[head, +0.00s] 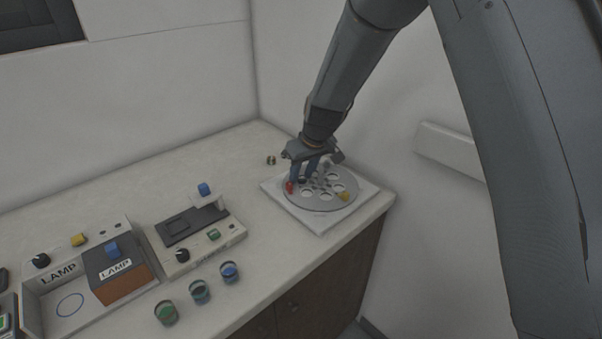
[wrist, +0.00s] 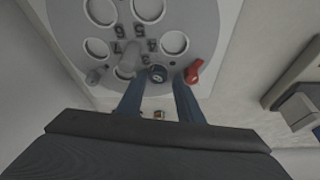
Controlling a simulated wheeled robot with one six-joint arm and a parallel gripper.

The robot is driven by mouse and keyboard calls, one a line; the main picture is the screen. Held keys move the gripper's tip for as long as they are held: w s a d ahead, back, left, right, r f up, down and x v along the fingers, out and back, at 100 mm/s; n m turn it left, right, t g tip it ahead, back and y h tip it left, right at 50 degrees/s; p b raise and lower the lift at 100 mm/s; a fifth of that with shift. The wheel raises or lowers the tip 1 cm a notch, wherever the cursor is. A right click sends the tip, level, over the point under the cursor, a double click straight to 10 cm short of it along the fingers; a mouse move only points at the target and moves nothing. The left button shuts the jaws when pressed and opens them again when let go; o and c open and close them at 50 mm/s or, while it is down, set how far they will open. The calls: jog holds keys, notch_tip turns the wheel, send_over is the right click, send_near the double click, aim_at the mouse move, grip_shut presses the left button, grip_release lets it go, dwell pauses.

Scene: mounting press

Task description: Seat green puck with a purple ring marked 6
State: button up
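A grey disc (head: 318,205) with round holes lies on a white base at the counter's right end. The wrist view shows its numbers, including 4, 5, 6 and 7, beside the holes. My gripper (head: 300,178) points down over the disc's left side, near a red pointer (head: 290,187). In the wrist view, a small dark round piece (wrist: 157,74) with a pale mark shows between my fingertips, near number 3. The fingers are apart, but I cannot tell whether they touch it. I cannot make out a green puck with a purple ring marked 6.
Jars with green (head: 165,313) and blue (head: 229,271) contents stand along the counter's front edge. A beige device (head: 197,240) and a lamp unit (head: 113,265) stand at left. A yellow piece (head: 344,196) is at the disc's right. A wall borders the right.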

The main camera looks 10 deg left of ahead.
jog(key=shift+w+d+r, duration=0.1)
jog(key=shift+d+r, duration=0.2)
jog(key=b+v, duration=0.1)
jog(key=v, duration=0.6)
jog(key=shift+a, duration=0.2)
jog(key=s+d+f+m+g+h, duration=0.2)
jog(key=s+d+m, duration=0.5)
jog(key=s+d, duration=2)
jog(key=shift+f+m+g+h, duration=0.3)
jog(key=shift+f+h, duration=0.1)
jog(key=shift+f, duration=0.1)
